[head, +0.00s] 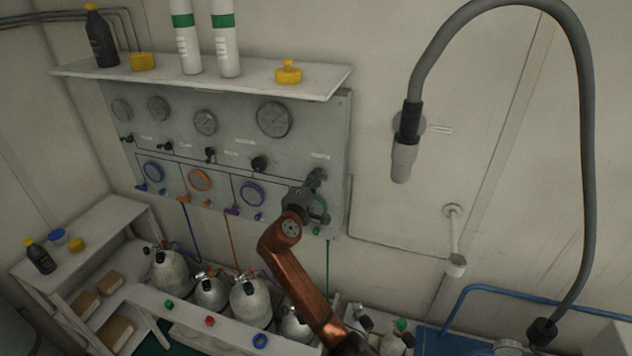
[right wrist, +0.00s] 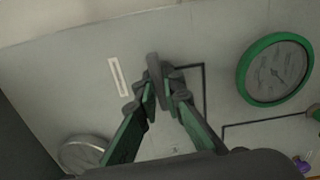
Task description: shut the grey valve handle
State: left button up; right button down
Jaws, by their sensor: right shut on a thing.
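The grey valve handle (right wrist: 153,66) shows in the right wrist view as a narrow grey bar on the panel face. My right gripper (right wrist: 164,92) has its green-sided fingers shut on this handle, one on each side of it. In the head view my right gripper (head: 314,184) is at the right part of the grey panel (head: 225,150), beside the green-rimmed gauge (head: 320,210). There the gripper covers most of the handle, so its angle is hard to tell. My left gripper is in neither view.
A white shelf (head: 300,84) with bottles and yellow items juts out above the panel. Several gas cylinders (head: 250,302) stand below behind a white rail. A thick grey hose (head: 584,130) arches at the right.

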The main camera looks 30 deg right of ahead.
jog(key=shift+f+m, duration=0.1)
jog(key=shift+m, duration=0.5)
jog(key=c, duration=2)
grip_release()
jog(key=shift+c, duration=0.2)
jog(key=v, duration=1.2)
